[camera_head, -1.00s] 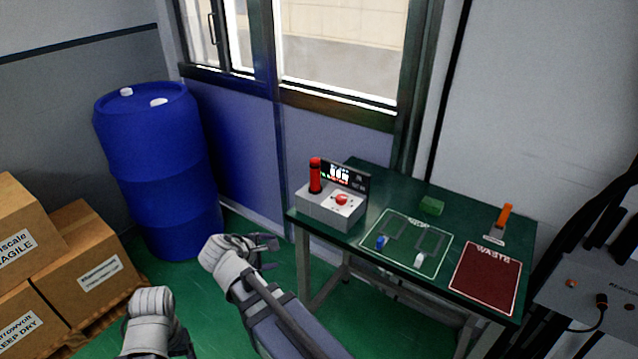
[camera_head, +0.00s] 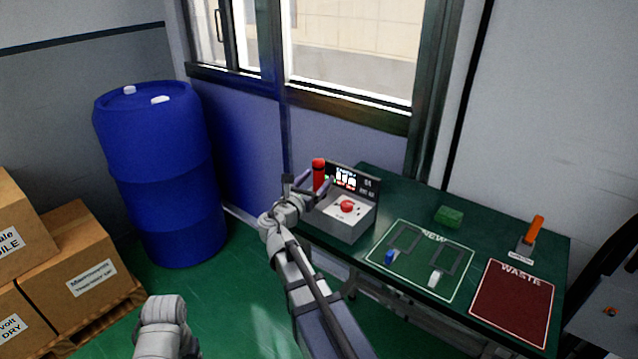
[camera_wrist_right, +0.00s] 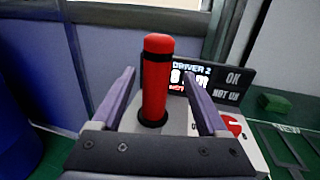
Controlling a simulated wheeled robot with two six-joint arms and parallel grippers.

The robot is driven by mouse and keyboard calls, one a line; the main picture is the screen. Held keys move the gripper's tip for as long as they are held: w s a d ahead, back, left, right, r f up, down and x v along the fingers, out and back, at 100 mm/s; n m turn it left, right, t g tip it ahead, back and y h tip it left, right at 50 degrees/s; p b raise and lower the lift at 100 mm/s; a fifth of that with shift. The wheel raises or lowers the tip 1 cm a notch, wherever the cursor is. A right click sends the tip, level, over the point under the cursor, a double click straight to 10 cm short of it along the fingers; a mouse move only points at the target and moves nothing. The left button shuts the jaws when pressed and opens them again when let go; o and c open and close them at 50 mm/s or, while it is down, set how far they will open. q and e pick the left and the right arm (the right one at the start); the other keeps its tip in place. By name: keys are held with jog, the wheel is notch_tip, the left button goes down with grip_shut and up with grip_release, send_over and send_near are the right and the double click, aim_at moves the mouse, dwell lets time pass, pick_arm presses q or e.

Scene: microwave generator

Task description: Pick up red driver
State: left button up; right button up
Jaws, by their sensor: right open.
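The red driver (camera_head: 319,173) stands upright at the left of a grey box with a display, on the green table. In the right wrist view the red driver (camera_wrist_right: 157,75) is a red cylinder with black rings, between my two fingers in the picture. My right gripper (camera_head: 306,186) is open and close to the driver, with one finger on each side of it. The right gripper (camera_wrist_right: 159,90) holds nothing. Its palm edge hides part of the box. My left gripper does not show; only a grey part of my left arm is at the bottom.
The grey box has a red button (camera_head: 347,206) and a screen (camera_head: 352,180) behind. A green mat (camera_head: 420,262), red waste mat (camera_head: 512,303), green block (camera_head: 449,216) and orange-handled tool (camera_head: 533,232) lie rightward. A blue barrel (camera_head: 160,175) and cartons (camera_head: 85,265) stand left.

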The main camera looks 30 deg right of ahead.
jog(key=shift+w+x, duration=0.25)
jog(key=shift+x, duration=2.45)
jog(key=shift+a, duration=0.15)
jog(key=shift+c, duration=0.4)
grip_shut()
